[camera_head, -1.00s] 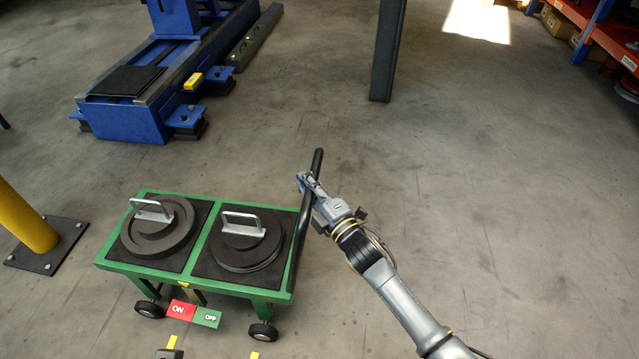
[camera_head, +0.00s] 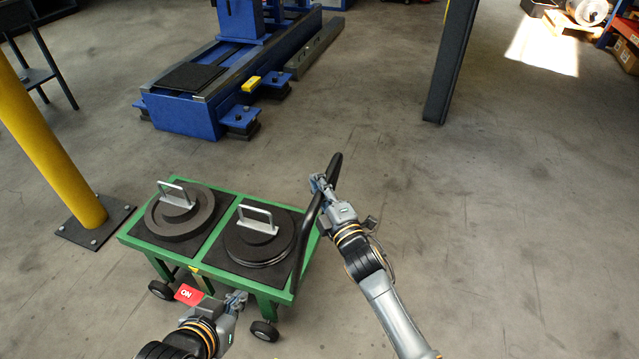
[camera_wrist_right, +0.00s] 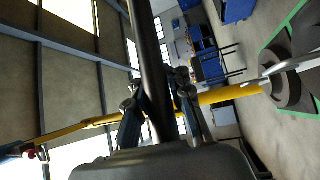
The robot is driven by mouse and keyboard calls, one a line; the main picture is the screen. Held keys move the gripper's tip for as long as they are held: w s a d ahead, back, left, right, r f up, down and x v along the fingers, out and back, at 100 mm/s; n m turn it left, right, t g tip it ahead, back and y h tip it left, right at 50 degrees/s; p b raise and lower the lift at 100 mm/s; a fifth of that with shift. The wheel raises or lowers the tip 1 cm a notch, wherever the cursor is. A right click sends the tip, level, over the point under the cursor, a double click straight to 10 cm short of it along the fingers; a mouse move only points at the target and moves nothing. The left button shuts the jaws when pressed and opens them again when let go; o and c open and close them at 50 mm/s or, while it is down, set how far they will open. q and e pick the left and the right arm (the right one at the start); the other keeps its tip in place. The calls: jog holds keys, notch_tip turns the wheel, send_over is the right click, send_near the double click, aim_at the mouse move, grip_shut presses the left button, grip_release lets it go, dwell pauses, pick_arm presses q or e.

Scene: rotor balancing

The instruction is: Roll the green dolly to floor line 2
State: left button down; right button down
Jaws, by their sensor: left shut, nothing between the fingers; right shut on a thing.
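The green dolly (camera_head: 160,250) stands on the floor at lower left of the head view. It carries two dark round weights with silver handles, a left one (camera_head: 180,215) and a right one (camera_head: 258,240). My right gripper (camera_head: 318,183) is shut on the dolly's black push handle (camera_head: 326,188) near its upper end; the black bar (camera_wrist_right: 152,70) runs between the fingers in the right wrist view. My left gripper (camera_head: 238,298) is shut and empty, low in front of the dolly's near side. A red ON plate (camera_head: 187,293) shows beside it. I see no numbered floor line.
A yellow post (camera_head: 55,150) on a dark bolted base stands left of the dolly. A blue machine (camera_head: 185,115) lies beyond it. A dark post (camera_head: 450,70) stands at back right. Bare floor (camera_head: 500,220) is open to the right.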

jog(key=c, duration=1.3)
grip_release()
jog(key=shift+s+a+f, duration=0.2)
jog(key=shift+f, duration=0.3)
jog(key=shift+o, duration=0.7)
jog(key=shift+r, duration=0.2)
jog(key=shift+d, duration=0.1)
jog(key=v, duration=1.2)
